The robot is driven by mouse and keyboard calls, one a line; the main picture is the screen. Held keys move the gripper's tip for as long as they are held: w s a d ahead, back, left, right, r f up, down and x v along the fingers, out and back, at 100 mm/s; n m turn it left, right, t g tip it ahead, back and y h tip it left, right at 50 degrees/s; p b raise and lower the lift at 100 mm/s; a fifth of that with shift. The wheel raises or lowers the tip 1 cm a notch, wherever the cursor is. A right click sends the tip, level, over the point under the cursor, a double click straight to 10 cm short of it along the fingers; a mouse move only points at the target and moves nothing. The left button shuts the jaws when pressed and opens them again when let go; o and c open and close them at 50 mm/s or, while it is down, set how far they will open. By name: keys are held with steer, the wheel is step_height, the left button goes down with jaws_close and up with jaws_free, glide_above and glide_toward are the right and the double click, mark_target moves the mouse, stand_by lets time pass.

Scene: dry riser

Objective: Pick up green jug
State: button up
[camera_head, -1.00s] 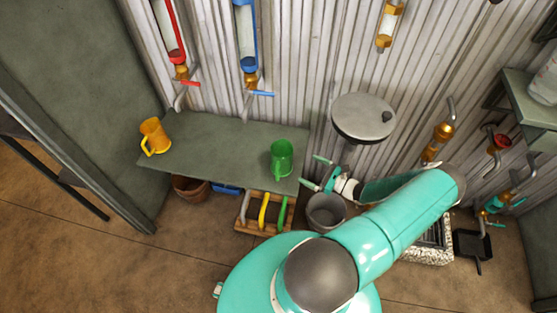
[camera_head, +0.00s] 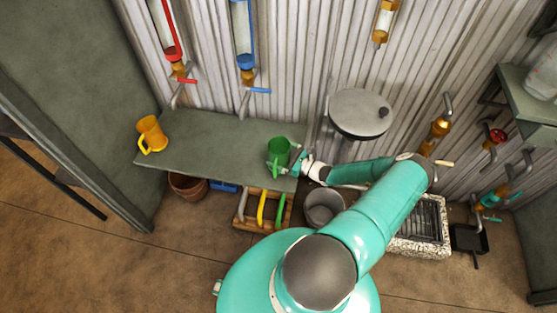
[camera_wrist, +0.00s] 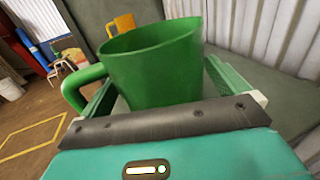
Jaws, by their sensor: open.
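The green jug (camera_head: 279,152) stands upright near the right end of the grey-green shelf (camera_head: 215,150). My gripper (camera_head: 295,160) is at the jug's right side, with its jaws open. In the wrist view the jug (camera_wrist: 155,68) fills the middle, between my gripper's two fingers (camera_wrist: 170,95), one on each side. The jug's handle (camera_wrist: 76,88) points left in the wrist view, outside the left finger. I cannot tell whether either finger touches the jug.
A yellow jug (camera_head: 151,134) stands at the shelf's left end and shows behind the green jug in the wrist view (camera_wrist: 121,24). Red (camera_head: 167,30) and blue (camera_head: 243,35) tubes with taps hang above. A round grey lid (camera_head: 361,112) and a grey bucket (camera_head: 323,206) are to the right.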

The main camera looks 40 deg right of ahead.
steer(key=shift+c, duration=0.2)
steer(key=c, duration=1)
steer(key=shift+o, duration=0.2)
